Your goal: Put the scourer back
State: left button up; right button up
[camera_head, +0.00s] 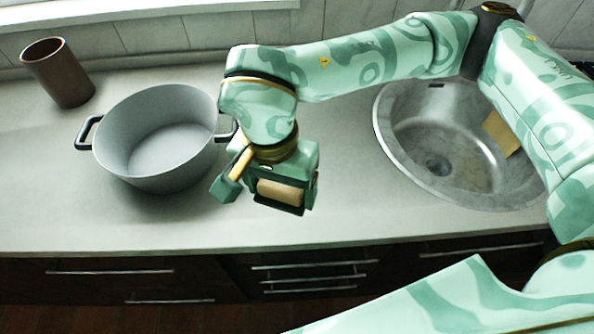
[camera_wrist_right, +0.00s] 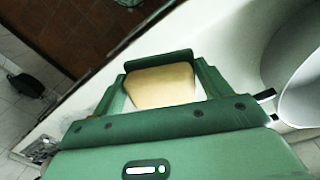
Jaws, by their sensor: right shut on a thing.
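My right gripper (camera_head: 284,188) is shut on a tan block, which looks like the scourer (camera_head: 280,193). It holds the block over the front part of the worktop, between the grey pot and the sink. In the right wrist view the scourer (camera_wrist_right: 160,85) sits between the two green fingers of my right gripper (camera_wrist_right: 158,86). Whether the block touches the worktop I cannot tell. A flat yellow-tan piece (camera_head: 500,133) leans inside the round metal sink (camera_head: 388,128) at its right side, partly hidden by my right arm. My left gripper is not in view.
A grey pot (camera_head: 158,150) with dark handles stands left of my right gripper, close to it. A brown cup (camera_head: 58,75) stands at the back left. The worktop (camera_head: 300,232) is clear in front, above dark drawers (camera_head: 110,280).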

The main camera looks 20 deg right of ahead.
jog(key=w+d+f, duration=0.1)
jog(key=w+f, duration=0.1)
jog(key=w, duration=0.1)
jog(key=w+d+f+b, duration=0.1)
jog(key=w+d+f, duration=0.1)
jog(key=w+f, duration=0.1)
jog(key=w+d+f+b, duration=0.1)
jog(key=w+f, duration=0.2)
jog(key=w, duration=0.1)
jog(key=shift+d+f, duration=0.1)
jog(key=shift+d, duration=0.3)
jog(key=shift+w+d+f+b, duration=0.1)
jog(key=shift+w+f+b, duration=0.05)
jog(key=shift+f+b, duration=0.15)
notch_tip(320, 180, down, 4)
jog(key=shift+w+d+r+b, duration=0.15)
jog(key=shift+r+b, duration=0.1)
jog(key=shift+b, duration=0.4)
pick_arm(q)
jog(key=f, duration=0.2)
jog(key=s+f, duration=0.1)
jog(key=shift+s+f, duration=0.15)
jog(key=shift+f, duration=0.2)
pick_arm(e)
jog(key=shift+r, duration=0.15)
jog(key=o, duration=1.1)
